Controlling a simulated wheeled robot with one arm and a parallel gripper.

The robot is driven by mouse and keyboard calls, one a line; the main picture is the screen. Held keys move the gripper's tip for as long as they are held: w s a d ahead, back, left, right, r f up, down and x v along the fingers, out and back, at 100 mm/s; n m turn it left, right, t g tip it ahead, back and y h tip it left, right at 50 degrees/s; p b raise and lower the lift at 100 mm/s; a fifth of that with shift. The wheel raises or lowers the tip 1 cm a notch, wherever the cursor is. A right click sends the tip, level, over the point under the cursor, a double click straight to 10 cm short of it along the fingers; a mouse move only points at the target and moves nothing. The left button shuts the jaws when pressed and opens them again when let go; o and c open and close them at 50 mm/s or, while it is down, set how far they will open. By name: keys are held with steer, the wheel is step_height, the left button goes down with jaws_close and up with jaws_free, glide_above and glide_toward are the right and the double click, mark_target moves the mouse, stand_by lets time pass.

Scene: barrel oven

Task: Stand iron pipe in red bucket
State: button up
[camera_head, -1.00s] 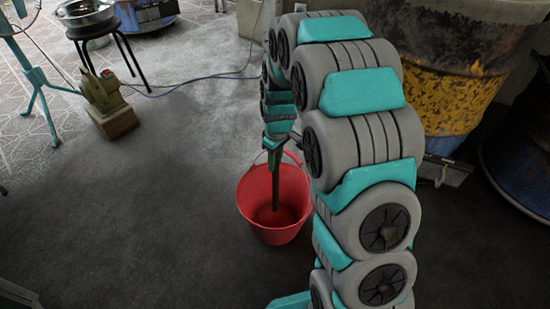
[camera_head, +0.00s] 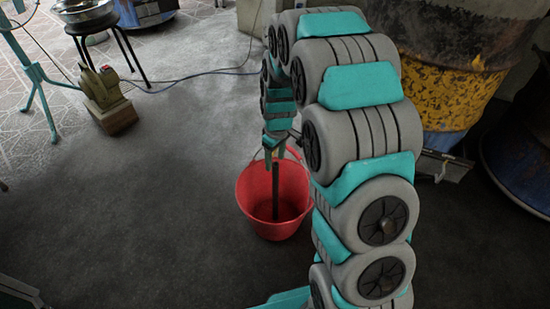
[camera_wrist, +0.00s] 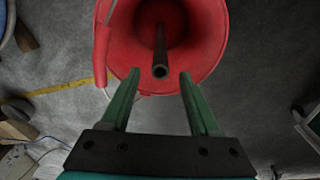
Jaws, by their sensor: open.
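The red bucket (camera_head: 257,190) stands upright on the floor in the head view, below my arm. It also shows in the wrist view (camera_wrist: 205,50), seen from above. The dark iron pipe (camera_head: 275,192) stands inside the bucket, close to upright, with its upper end above the rim. In the wrist view the pipe's open top end (camera_wrist: 160,71) lies just beyond my fingertips, between their lines and apart from both. My gripper (camera_wrist: 160,75) has its green fingers spread and empty. In the head view my gripper (camera_head: 275,158) is just above the pipe.
A yellow and blue barrel (camera_head: 450,100) stands at the right behind my arm. A stool with a metal bowl (camera_head: 88,14) and a small machine on a wooden block (camera_head: 105,92) stand at the left. A cable (camera_head: 190,80) crosses the floor. The floor left of the bucket is clear.

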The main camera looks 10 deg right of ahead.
step_height(320, 180, up, 8)
steer(key=shift+s+d, duration=0.15)
stand_by(0.5)
steer(key=shift+s, duration=0.1)
stand_by(0.6)
steer(key=s+r+m, duration=0.2)
steer(key=s+r, duration=0.2)
steer(key=s, duration=0.7)
steer(key=s+r+m+g, duration=0.1)
steer(key=s+r, duration=0.3)
steer(key=s, duration=0.8)
steer(key=s+r+m+g+p, duration=0.1)
steer(key=s+r+m, duration=0.2)
steer(key=s, duration=0.9)
steer(key=shift+r+m, duration=0.4)
steer(key=shift+m, duration=0.2)
steer(key=shift+c, duration=0.8)
steer(key=shift+d, duration=0.1)
steer(key=shift+c, duration=0.2)
